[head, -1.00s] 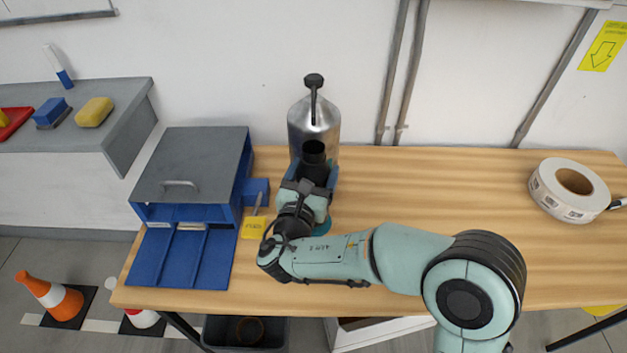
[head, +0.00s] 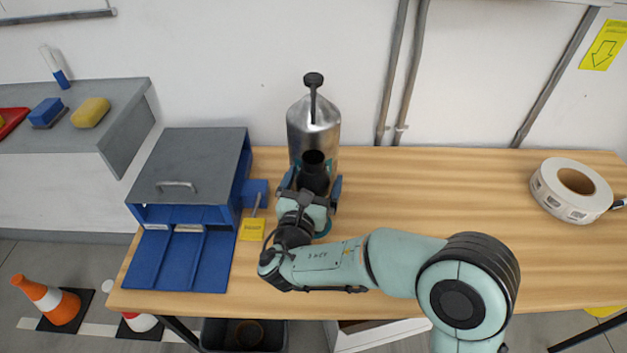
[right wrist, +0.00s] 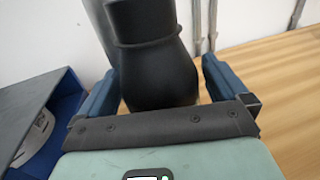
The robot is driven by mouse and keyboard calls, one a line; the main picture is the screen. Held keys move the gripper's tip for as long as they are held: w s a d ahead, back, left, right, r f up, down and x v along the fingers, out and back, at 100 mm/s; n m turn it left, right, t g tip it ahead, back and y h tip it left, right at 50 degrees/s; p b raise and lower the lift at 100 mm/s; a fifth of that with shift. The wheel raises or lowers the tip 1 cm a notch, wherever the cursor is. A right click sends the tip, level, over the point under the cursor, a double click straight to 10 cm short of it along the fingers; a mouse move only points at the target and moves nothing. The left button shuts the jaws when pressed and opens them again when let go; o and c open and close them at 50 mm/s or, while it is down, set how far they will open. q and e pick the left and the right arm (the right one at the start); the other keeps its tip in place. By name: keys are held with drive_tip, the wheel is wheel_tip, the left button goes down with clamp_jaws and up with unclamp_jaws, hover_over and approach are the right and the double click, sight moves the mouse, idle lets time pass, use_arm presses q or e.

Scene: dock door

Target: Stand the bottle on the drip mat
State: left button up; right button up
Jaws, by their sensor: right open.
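The black bottle (head: 314,172) looks upright, in front of a silver dispenser, in the head view. In the right wrist view the bottle (right wrist: 155,60) stands between the two blue fingers, with a gap on each side. My right gripper (head: 311,182) is open around it, not squeezing it. The bottle's base is hidden by my gripper and wrist. A little teal shows beside the bottle at the dispenser's foot; I cannot tell if it is the drip mat, nor whether the bottle rests on it. My left gripper is not in view.
The silver dispenser (head: 314,132) with a black top stands close behind the bottle. A blue and grey box (head: 190,165) with a yellow-tagged padlock (head: 252,229) is on the left. A white label roll (head: 571,190) lies far right. The wooden bench (head: 440,190) between is clear.

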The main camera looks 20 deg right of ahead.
drive_tip(key=shift+s+a+r, duration=0.2)
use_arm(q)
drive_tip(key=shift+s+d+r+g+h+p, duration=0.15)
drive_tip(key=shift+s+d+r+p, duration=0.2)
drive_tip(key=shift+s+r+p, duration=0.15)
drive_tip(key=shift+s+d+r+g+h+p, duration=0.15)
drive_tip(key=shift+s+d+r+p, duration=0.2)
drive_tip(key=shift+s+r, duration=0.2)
use_arm(e)
drive_tip(key=v, duration=1.1)
drive_tip(key=shift+s, duration=0.25)
drive_tip(key=shift+a, duration=0.1)
